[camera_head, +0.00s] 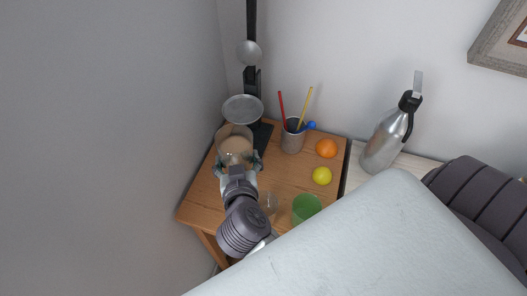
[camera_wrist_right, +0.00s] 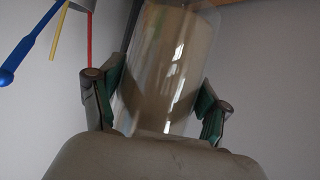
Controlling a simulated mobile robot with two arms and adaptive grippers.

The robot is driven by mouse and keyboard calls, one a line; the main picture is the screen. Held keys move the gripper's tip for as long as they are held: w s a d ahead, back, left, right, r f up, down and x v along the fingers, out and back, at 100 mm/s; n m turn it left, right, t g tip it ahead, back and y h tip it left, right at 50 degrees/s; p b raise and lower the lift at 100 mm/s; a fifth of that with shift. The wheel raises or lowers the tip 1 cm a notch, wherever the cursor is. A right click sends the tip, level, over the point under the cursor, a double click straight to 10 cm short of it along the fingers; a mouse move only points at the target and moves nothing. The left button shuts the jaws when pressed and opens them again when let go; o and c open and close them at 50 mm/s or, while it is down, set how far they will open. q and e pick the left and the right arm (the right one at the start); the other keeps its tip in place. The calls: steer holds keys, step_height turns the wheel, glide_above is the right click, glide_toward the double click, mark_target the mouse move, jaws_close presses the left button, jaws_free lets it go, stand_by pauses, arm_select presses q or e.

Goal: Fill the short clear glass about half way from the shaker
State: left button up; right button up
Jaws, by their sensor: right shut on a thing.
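The shaker (camera_head: 235,144) is a clear cylinder with tan contents, at the back left of the wooden table. My right gripper (camera_head: 238,165) is shut around its sides. In the right wrist view both fingers of the right gripper (camera_wrist_right: 156,92) press on the clear wall of the shaker (camera_wrist_right: 165,65). I cannot tell whether its base touches the table. A short clear glass (camera_head: 270,203) stands nearer the front, just right of my right arm, which partly hides it. My left gripper is not in view.
A green cup (camera_head: 306,208) stands right of the glass. A lemon (camera_head: 321,176), an orange (camera_head: 326,148) and a grey cup (camera_head: 293,138) with coloured sticks are further back. A black stand with a metal pan (camera_head: 243,109) is behind the shaker. A steel flask (camera_head: 386,142) stands at right.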

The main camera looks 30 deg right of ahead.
steer(key=s+a+f+n+y+p, duration=0.2)
steer(key=s+a+f+p, duration=0.1)
steer(key=a, duration=0.1)
steer(key=shift+a+t+y, duration=0.3)
steer(key=shift+a+y, duration=0.1)
steer(key=s+a+f+n+y+p, duration=0.1)
steer(key=s+a+f, duration=0.1)
steer(key=s+a+f+n+y+p, duration=0.1)
steer(key=s+a, duration=0.1)
steer(key=shift+s+f+n+p, duration=0.15)
steer(key=shift+f+n+p, duration=0.15)
steer(key=shift+f+p, duration=0.1)
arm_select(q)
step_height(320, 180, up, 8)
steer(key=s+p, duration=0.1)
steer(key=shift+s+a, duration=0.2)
arm_select(e)
steer(key=shift+n+y, duration=0.6)
steer(key=shift+y, duration=0.3)
steer(key=shift+s+a+f, duration=0.55)
steer(key=shift+s+a, duration=0.1)
steer(key=shift+s, duration=0.2)
steer(key=shift+s+a+f, duration=0.55)
steer(key=shift+s+a, duration=0.1)
steer(key=shift+s, duration=0.15)
